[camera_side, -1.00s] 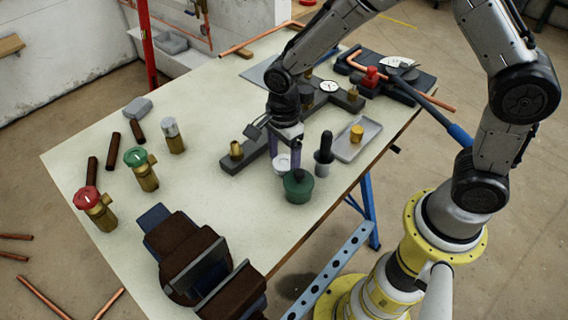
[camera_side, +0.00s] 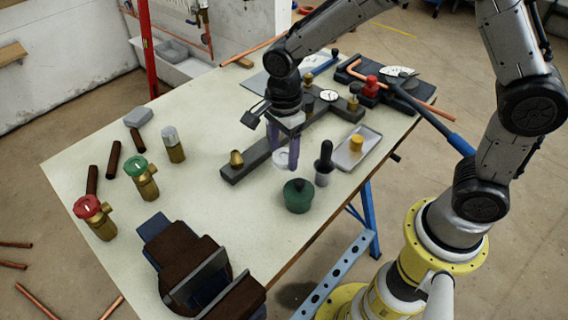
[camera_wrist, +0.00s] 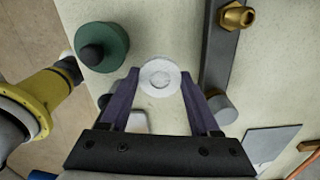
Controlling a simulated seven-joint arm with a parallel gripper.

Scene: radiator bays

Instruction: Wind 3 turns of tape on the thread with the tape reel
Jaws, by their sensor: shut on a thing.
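The white tape reel (camera_side: 281,159) is a small ring between the fingertips of my gripper (camera_side: 283,158), which is shut on it above the table. It also shows in the wrist view (camera_wrist: 160,77), gripped from both sides by the purple fingers. A brass fitting (camera_side: 236,158) stands at the near left end of a dark grey bar, left of my gripper and apart from it. It shows at the upper right of the wrist view (camera_wrist: 236,16). Its thread is too small to make out, and I cannot see tape on it.
A green pot (camera_side: 298,197) and a black-topped bottle (camera_side: 324,164) stand close to the right of my gripper. A tray (camera_side: 356,150) with a brass piece lies beyond. Valves (camera_side: 142,178) stand left, and a vise (camera_side: 200,262) in front. Table between valves and bar is clear.

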